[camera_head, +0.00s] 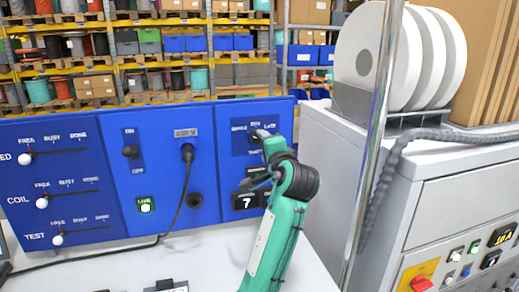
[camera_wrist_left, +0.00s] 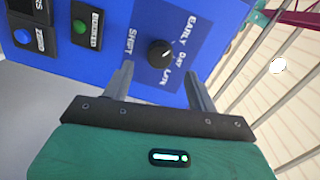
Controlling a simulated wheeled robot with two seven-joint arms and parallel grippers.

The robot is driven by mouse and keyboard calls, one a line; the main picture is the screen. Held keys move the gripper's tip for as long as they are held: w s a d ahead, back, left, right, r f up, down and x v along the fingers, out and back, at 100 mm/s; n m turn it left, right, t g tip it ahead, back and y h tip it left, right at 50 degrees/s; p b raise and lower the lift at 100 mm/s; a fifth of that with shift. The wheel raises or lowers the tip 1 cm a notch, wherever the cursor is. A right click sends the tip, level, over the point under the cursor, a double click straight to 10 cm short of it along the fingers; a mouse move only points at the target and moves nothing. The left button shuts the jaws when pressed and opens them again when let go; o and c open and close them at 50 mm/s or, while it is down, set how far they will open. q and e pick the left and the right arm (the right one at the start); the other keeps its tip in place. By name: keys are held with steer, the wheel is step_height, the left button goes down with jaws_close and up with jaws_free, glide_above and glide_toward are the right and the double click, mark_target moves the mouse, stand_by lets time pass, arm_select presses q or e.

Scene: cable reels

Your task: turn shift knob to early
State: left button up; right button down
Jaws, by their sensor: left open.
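The shift knob (camera_wrist_left: 160,52) is a round black knob on the blue panel, labelled SHIFT, with EARLY, DAY and LATE beside it. Its small pale mark seems to face about DAY, but it is too small to be sure. My left gripper (camera_wrist_left: 158,70) is open, its two grey fingers reaching towards the panel with the knob just beyond and between their tips. No contact with the knob shows. In the head view my left gripper (camera_head: 264,137) is at the shift plate (camera_head: 239,139) and hides most of the knob. My right gripper is not in view.
A plugged-in cable (camera_head: 186,190) hangs from the panel left of the knob. A green button (camera_wrist_left: 79,26) and a blue button (camera_wrist_left: 22,36) sit near the gripper in the wrist view. A metal post (camera_head: 375,140) and a grey cabinet (camera_head: 440,205) stand to the right.

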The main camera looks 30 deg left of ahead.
arm_select(q)
steer(key=b+v, duration=0.2)
steer(key=v, duration=0.5)
steer(key=shift+s+d, duration=0.15)
steer(key=shift+d, duration=0.05)
